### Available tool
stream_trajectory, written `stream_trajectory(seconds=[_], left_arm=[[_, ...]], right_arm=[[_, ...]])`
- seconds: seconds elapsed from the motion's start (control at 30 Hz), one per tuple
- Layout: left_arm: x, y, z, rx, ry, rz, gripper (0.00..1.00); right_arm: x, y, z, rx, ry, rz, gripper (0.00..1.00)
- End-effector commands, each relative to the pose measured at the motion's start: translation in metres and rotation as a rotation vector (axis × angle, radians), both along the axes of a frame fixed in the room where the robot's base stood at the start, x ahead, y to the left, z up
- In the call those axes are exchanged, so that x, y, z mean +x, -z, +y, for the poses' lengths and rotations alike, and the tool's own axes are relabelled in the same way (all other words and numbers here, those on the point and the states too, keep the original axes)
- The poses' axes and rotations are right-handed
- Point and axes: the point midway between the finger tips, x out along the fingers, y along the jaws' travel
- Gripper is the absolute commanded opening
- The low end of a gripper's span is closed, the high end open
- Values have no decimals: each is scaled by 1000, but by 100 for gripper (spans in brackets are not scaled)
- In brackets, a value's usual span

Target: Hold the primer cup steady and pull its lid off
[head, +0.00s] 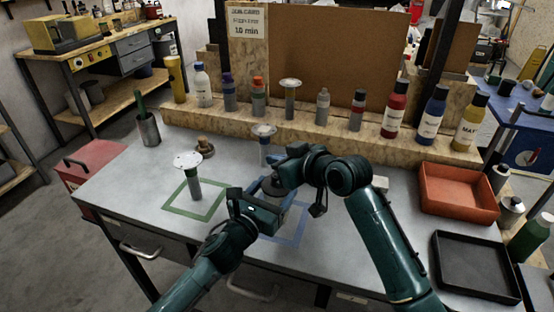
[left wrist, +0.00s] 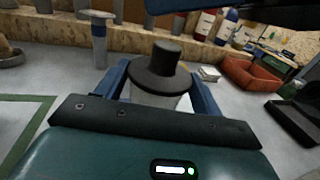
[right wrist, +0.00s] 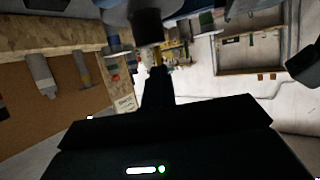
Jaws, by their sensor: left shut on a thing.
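The primer cup (left wrist: 160,97) is pale and stands between the two blue fingers of my left gripper (left wrist: 160,92), which is shut on it. Its dark lid (left wrist: 165,78), with a wide brim and a raised knob, sits on top. In the head view the dark lid (head: 272,187) shows just beyond my left gripper, and the cup body is mostly hidden. My right gripper (head: 284,166) is close above and behind the lid, apart from the knob in the left wrist view. In the dim right wrist view its dark fingers (right wrist: 157,85) appear together at the middle, with nothing clearly between them.
Green (head: 180,209) and blue (head: 300,236) square outlines mark the table. A disc-topped grey cylinder (head: 195,188) stands in the green one. Several bottles line the wooden ledge (head: 330,133) behind. A red tray (head: 458,205) and a black tray (head: 475,291) lie at right.

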Motion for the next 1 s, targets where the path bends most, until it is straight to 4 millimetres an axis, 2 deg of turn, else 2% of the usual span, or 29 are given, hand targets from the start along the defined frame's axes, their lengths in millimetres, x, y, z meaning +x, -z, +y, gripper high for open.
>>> stream_trajectory(seconds=[0.07, 0.37, 0.67, 0.77, 1.0], left_arm=[[0, 1, 1, 1, -2, 2, 26], [1, -1, 0, 0, -1, -2, 26], [1, -2, 0, -2, 0, -4, 26], [1, -3, 0, -3, 0, -5, 26], [1, -3, 0, -2, 0, -6, 26]], right_arm=[[0, 1, 0, -1, 0, 1, 0], [0, 2, -1, -3, 1, 3, 23], [-3, 0, -4, -3, 1, 1, 23], [-10, -4, -12, -4, 2, 1, 23], [-45, -23, -42, -6, 2, -1, 23]])
